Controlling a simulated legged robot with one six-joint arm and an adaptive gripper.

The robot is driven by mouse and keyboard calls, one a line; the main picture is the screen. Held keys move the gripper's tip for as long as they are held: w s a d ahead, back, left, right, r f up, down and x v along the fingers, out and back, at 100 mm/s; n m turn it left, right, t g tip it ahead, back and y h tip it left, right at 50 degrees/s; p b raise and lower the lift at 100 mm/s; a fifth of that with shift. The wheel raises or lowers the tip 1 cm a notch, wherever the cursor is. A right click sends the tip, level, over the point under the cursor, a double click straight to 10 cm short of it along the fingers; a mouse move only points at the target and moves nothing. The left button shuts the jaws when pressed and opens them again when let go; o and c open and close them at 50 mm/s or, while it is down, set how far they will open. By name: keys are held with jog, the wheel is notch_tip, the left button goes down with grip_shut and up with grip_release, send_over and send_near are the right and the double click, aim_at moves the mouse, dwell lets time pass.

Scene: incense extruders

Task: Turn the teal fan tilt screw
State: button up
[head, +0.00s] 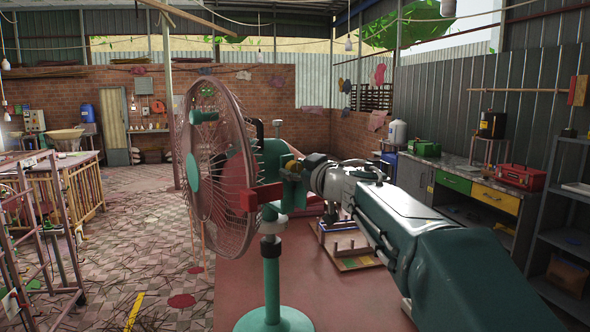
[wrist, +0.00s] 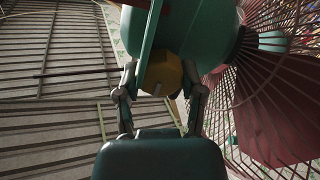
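The teal pedestal fan (head: 271,275) stands in front of me in the head view, its round wire cage facing left. In the wrist view a yellow knob (wrist: 161,76) sits under the fan's teal housing (wrist: 200,30); it looks like the tilt screw. In the head view a small patch of yellow (head: 293,166) shows close to my gripper (head: 300,172). In the wrist view my gripper (wrist: 160,78) has one finger on each side of the knob, fingertips apart. The fingers are very close to it; I cannot tell if they touch it.
The fan's wire cage (wrist: 270,100) is close on the right in the wrist view. A workbench with drawers (head: 470,188) and a shelf (head: 560,225) stand on the right.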

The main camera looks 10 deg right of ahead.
jog(key=shift+n, duration=0.3)
jog(key=n, duration=0.4)
jog(key=shift+a, duration=0.15)
jog(key=n, duration=0.4)
jog(key=shift+f+n, duration=0.15)
jog(key=shift+n, duration=0.25)
jog(key=n, duration=0.5)
jog(key=shift+f+n, duration=0.2)
jog(key=shift+n, duration=0.1)
jog(key=shift+f+n, duration=0.15)
jog(key=shift+n, duration=0.95)
jog(key=shift+f+n, duration=0.1)
jog(key=shift+n, duration=1)
